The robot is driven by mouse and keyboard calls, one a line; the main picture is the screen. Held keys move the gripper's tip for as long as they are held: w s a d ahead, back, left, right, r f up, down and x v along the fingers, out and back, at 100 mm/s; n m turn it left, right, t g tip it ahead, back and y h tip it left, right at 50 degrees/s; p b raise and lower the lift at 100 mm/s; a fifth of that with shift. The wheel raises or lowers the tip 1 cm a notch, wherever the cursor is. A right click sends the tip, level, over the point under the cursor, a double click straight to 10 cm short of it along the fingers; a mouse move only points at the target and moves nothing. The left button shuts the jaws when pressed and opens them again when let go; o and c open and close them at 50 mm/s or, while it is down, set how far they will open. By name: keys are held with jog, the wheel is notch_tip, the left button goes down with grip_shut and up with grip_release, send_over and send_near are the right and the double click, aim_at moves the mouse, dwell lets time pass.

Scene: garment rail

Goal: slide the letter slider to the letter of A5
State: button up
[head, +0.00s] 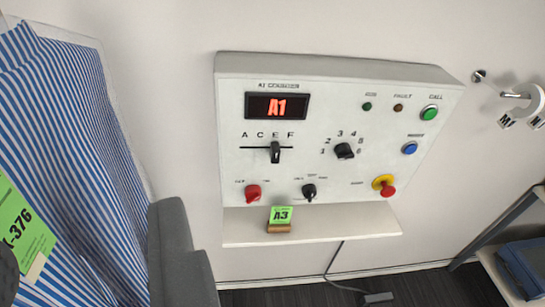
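The white control panel (230,130) is on the wall, with a red-lit display (277,106) reading A1. Below it is the letter slider (275,153), a black knob on a horizontal slot under the letters A, C, E and F. The knob stands under E, right of the slot's middle. A dark grey part (180,255), apparently a finger of my gripper, shows at the lower left, left of the panel and apart from the slider. A dark edge shows at the far left. The fingertips are not clear, so I cannot tell the opening.
A blue-striped garment (75,140) with a green tag (22,232) fills the left. The number dial (344,151), red knob (253,192), black knob (309,191) and red stop button (386,186) surround the slider. A green A3 card (281,215) stands on the shelf (340,225).

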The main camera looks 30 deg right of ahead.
jog(key=w+d+f, duration=0.4)
jog(key=w+f, duration=0.1)
jog(key=w, duration=0.4)
jog(key=m+t+h+p, duration=0.2)
jog(key=m+h+p, duration=0.1)
jog(key=h, duration=0.2)
send_near(276, 161)
jog(key=shift+p+x, duration=0.7)
jog(key=shift+x, duration=4.6)
jog(key=shift+a, duration=0.1)
jog(key=shift+c, duration=0.3)
grip_shut()
